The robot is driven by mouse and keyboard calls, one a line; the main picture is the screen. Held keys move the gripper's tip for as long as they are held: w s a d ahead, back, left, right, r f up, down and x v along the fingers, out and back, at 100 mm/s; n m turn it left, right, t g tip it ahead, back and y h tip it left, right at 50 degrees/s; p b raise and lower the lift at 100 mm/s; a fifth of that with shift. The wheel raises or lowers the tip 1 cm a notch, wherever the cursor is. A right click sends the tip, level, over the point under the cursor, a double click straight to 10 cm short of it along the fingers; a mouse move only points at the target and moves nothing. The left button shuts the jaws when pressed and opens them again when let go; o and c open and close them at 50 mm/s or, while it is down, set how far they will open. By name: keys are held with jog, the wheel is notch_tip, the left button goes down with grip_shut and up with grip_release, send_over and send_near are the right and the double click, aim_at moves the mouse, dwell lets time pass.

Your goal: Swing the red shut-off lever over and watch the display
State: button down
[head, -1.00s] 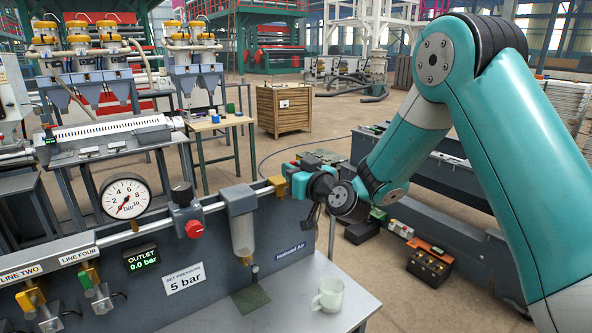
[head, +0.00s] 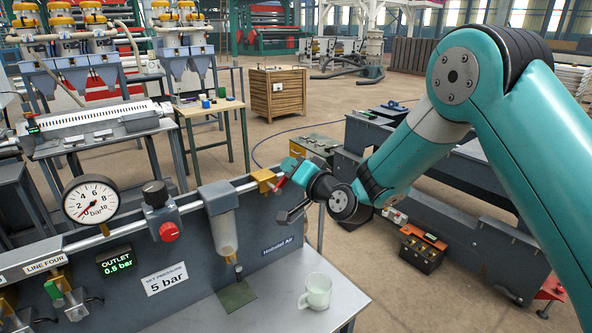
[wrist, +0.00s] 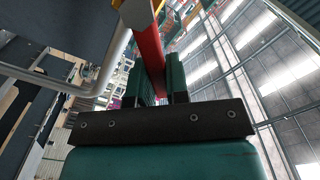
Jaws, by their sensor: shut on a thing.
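The red shut-off lever (head: 280,183) shows at the brass valve (head: 263,179) on the right end of the pipe. In the wrist view the lever (wrist: 149,48) runs between the two dark green fingers. My gripper (wrist: 156,80) is shut on it; in the head view my gripper (head: 287,172) is at the valve, and its fingers partly hide the lever. The outlet display (head: 115,262) on the panel front reads 0.5 bar in green. The round pressure gauge (head: 90,199) has its needle at the low end.
A red-knobbed regulator (head: 161,211) and a filter bowl (head: 223,222) sit on the pipe left of the valve. A pale mug (head: 317,291) stands on the bench (head: 265,317) below. A set-pressure sign (head: 165,278) reads 5 bar.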

jog(key=shift+w+d+f+m+b, duration=0.25)
jog(key=shift+f+m, duration=0.45)
jog(key=shift+m, duration=0.75)
jog(key=shift+w+d+f+m+b, duration=0.1)
jog(key=shift+d+f+m+b, duration=0.2)
jog(key=shift+f+m, duration=0.75)
jog(key=shift+w+d+f+m+b, duration=0.1)
jog(key=shift+d+f+m+b, duration=0.2)
jog(key=shift+m, duration=1.5)
jog(key=shift+a+f, duration=0.1)
jog(key=c, duration=1.1)
grip_release()
jog(key=b+v, duration=1.2)
jog(key=v, duration=0.5)
jog(key=shift+s, duration=0.2)
